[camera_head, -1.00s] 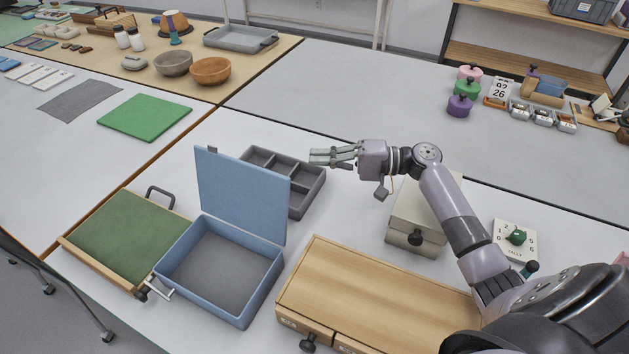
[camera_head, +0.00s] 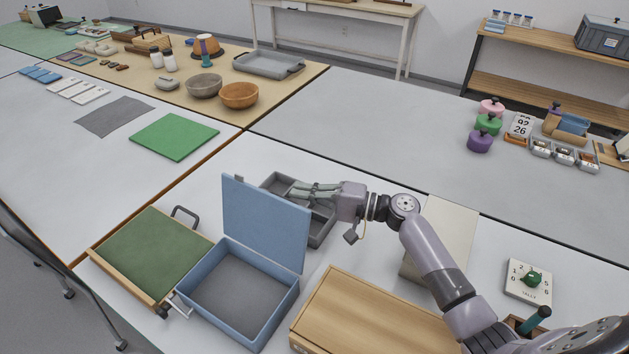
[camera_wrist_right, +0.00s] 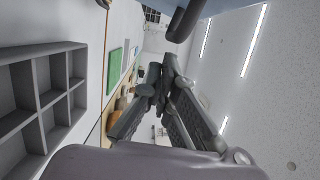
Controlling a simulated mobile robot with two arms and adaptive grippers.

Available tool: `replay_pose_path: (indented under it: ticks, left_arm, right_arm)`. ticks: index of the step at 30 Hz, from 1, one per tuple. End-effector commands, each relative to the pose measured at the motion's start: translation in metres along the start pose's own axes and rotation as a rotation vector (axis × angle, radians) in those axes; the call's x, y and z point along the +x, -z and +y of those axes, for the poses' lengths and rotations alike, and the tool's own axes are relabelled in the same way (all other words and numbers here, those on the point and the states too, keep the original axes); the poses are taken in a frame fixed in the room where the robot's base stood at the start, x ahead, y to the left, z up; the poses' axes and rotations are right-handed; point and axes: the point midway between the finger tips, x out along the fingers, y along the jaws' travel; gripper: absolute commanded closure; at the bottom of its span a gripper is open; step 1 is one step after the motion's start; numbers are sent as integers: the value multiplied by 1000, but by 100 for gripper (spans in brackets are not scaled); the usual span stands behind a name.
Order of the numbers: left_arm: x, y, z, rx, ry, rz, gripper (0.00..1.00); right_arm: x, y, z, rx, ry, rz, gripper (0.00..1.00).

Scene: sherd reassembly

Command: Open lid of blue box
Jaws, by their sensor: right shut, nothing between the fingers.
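The blue box (camera_head: 240,322) stands on the near white table, with its grey inside showing. Its blue lid (camera_head: 265,225) is raised and stands nearly upright along the back of the box. My right gripper (camera_head: 291,190) is shut and empty, pointing left. In the picture it is just above the lid's upper right edge, over the grey divided tray; I see no clear contact with the lid. Its fingers fill the middle of the right wrist view (camera_wrist_right: 163,85). My left gripper is out of view.
The grey divided tray (camera_head: 322,232) lies behind the lid. A green-topped board (camera_head: 150,250) with a handle is left of the box, and a wooden case (camera_head: 370,315) is on its right. A pale box (camera_head: 445,225) stands beneath my right arm.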

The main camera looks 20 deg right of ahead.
Motion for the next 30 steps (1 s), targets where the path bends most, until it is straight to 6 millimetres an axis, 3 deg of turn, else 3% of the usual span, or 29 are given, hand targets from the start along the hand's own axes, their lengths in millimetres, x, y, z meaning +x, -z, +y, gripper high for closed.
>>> replay_pose_path:
  ticks: [14, 24, 30]
  left_arm:
    - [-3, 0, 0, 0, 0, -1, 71]
    - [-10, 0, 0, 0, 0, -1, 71]
    - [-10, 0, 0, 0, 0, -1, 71]
  right_arm:
    - [2, -7, -1, -9, -2, -1, 100]
    - [10, -39, -23, -235, -63, -3, 100]
    - [11, -43, -25, -272, -72, 0, 100]
